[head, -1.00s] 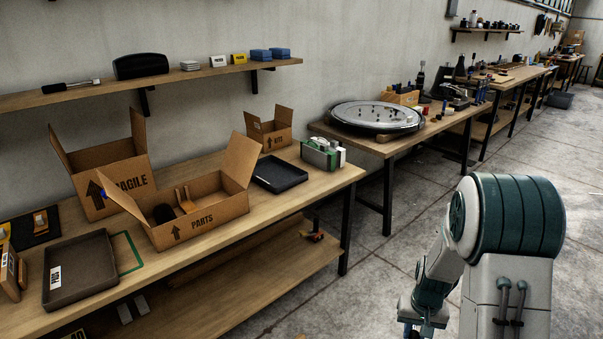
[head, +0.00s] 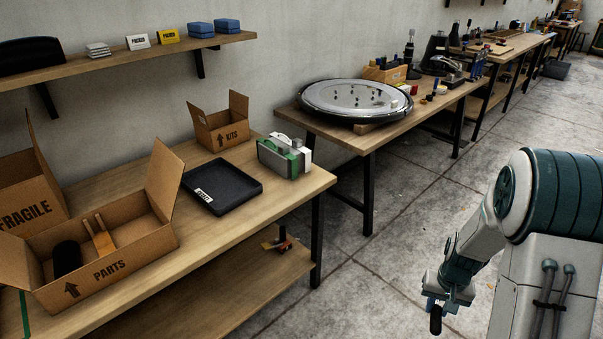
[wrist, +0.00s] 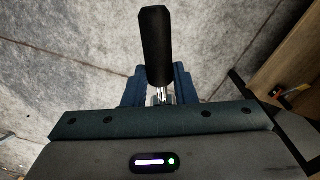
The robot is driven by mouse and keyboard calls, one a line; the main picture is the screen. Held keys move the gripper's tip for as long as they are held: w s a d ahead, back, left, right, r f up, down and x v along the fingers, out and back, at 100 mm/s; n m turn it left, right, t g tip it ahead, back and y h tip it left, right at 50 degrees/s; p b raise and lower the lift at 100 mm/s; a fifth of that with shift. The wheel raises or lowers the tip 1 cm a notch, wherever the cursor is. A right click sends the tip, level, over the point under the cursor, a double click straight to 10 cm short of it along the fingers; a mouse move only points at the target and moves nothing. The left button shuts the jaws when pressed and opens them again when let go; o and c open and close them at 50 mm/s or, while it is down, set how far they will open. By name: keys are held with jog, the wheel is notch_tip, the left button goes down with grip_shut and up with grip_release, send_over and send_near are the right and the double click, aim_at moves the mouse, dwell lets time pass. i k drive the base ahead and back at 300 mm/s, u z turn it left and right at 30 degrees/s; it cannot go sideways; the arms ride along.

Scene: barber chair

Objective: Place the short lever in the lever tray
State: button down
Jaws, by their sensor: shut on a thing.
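My gripper (head: 434,302) hangs low over the concrete floor at the right, well away from the workbench. It is shut on the short lever (head: 436,321), whose black grip points down below it. In the wrist view, the lever's black grip (wrist: 155,45) stands out between the blue fingers of my gripper (wrist: 158,88), with a bit of bright metal shaft at its base. A shallow black tray (head: 232,184) lies on the workbench, empty, with a small white label too small to read surely. It may be the lever tray.
The open PARTS box (head: 140,252) stands left of the tray, holding a black roll and a wooden piece. A second table (head: 352,140) bears a round metal disc. Floor between is clear.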

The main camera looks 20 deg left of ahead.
aim_at(224, 190)
jog(key=u, duration=0.6)
jog(key=i, duration=0.6)
jog(key=u, duration=0.75)
